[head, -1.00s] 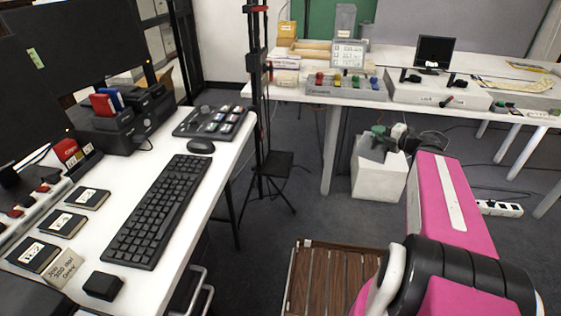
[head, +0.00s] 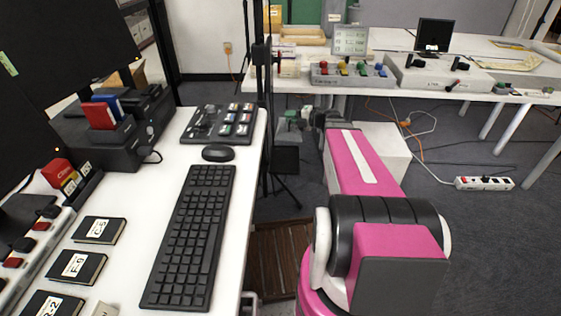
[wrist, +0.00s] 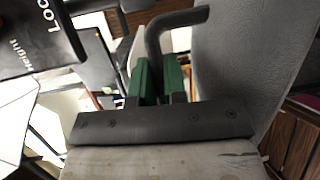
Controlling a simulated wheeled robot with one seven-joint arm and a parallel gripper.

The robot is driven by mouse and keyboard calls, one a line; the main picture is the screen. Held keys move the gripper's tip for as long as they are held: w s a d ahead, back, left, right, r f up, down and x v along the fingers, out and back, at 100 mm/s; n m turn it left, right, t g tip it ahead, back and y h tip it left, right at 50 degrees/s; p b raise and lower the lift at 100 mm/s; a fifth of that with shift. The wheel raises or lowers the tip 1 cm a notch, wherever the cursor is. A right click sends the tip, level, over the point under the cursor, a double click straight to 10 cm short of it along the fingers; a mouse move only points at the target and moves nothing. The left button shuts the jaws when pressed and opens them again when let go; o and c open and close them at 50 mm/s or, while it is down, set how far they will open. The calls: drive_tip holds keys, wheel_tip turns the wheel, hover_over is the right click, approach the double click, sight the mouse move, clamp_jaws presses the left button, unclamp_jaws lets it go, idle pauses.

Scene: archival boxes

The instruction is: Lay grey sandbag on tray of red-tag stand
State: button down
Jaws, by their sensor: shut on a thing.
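My gripper (head: 296,122) reaches forward beyond the pink arm in the head view. In the wrist view its green fingertips (wrist: 158,78) are shut on a dark curved handle (wrist: 172,28). A grey textured slab beside them, seemingly the grey sandbag (wrist: 250,55), fills the upper right. In the head view the bag is small and hard to tell from the gripper. The black stand (head: 266,75) rises just left of the gripper. Its dark flat tray (head: 285,160) shows just below the gripper. I cannot make out a red tag clearly.
A white desk with a keyboard (head: 192,235) and mouse (head: 218,153) stands close on the left. A slatted brown wooden surface (head: 282,255) lies low ahead. A white block (head: 382,150) stands behind my arm. A power strip (head: 484,183) and cables lie on the floor at right.

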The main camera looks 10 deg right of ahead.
drive_tip(key=shift+n+g, duration=0.3)
drive_tip(key=shift+g, duration=0.3)
drive_tip(key=shift+w+a+f, duration=0.15)
drive_tip(key=shift+w+f, duration=1.25)
drive_tip(key=shift+f, duration=2.55)
drive_tip(key=shift+w+a+f, duration=0.15)
drive_tip(key=shift+w+f, duration=1.25)
drive_tip(key=shift+f, duration=2.5)
drive_tip(key=shift+w+a+f, duration=0.15)
drive_tip(key=shift+w+f, duration=1.25)
drive_tip(key=shift+f, duration=2.55)
drive_tip(key=shift+f, duration=0.1)
drive_tip(key=c, duration=1.2)
unclamp_jaws()
drive_tip(key=shift+f, duration=0.1)
drive_tip(key=shift+o, duration=0.2)
